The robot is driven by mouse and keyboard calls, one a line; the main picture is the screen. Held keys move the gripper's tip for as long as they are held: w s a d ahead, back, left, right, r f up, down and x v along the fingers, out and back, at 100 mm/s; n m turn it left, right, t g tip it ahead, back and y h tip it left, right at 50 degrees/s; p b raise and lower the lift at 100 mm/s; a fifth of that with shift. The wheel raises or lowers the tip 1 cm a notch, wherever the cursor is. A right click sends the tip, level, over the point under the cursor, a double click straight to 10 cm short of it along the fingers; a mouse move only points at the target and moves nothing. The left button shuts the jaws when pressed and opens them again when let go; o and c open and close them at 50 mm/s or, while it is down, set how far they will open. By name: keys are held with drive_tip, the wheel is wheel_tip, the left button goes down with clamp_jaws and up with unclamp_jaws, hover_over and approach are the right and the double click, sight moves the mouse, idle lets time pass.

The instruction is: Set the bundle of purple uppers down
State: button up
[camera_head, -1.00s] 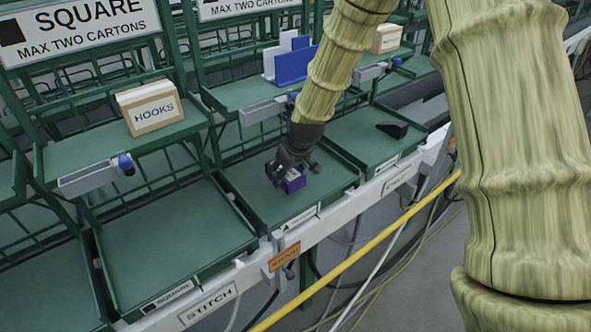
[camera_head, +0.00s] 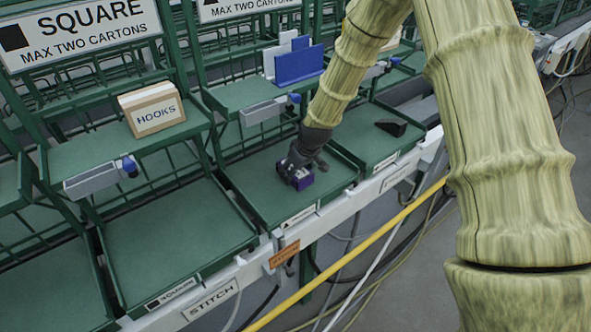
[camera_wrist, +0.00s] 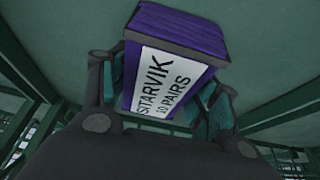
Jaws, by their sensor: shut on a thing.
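The bundle of purple uppers (camera_head: 301,179) is a small purple block with a white label. I cannot tell whether the bundle touches the tray floor. The gripper hides part of the bundle.
A black wedge (camera_head: 391,127) lies in the tray to the right. The left tray (camera_head: 175,245), marked "SQUARE", is empty. A "HOOKS" carton (camera_head: 152,109) and a blue upright holder (camera_head: 298,66) stand on shelves above. A yellow rail (camera_head: 350,255) runs along the front.

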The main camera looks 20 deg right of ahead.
drive_tip(key=shift+f, duration=0.1)
drive_tip(key=o, duration=1.3)
drive_tip(key=shift+c, duration=0.2)
drive_tip(key=b+v, duration=0.1)
drive_tip(key=v, duration=1.1)
drive_tip(key=shift+b, duration=0.4)
